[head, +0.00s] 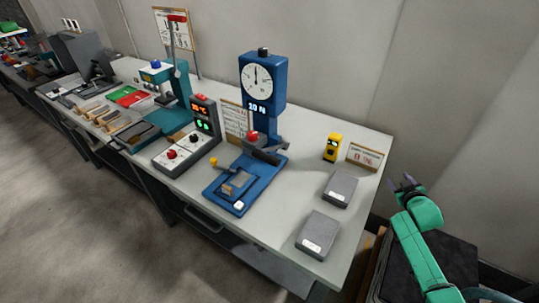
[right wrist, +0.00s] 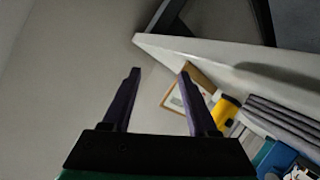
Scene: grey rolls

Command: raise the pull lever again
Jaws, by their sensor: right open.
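A blue tester (head: 263,75) with a round dial and lit digits stands on the table. A red knob (head: 252,136) and a dark arm (head: 266,157) are low on its column, and a yellow knob (head: 213,161) is at its base. A teal press (head: 181,90) further left has an upright bar with a red top (head: 178,17). I cannot tell for sure which of these is the pull lever. My right gripper (head: 408,183) is open and empty, beyond the table's right edge; its spread fingers show in the right wrist view (right wrist: 160,76). My left gripper is out of view.
Two grey blocks (head: 340,188) (head: 318,234), a yellow device (head: 332,147) and a small sign (head: 365,157) are on the right part of the table (head: 300,170). A control box (head: 186,152) with lit displays stands left of the tester. A wall is behind.

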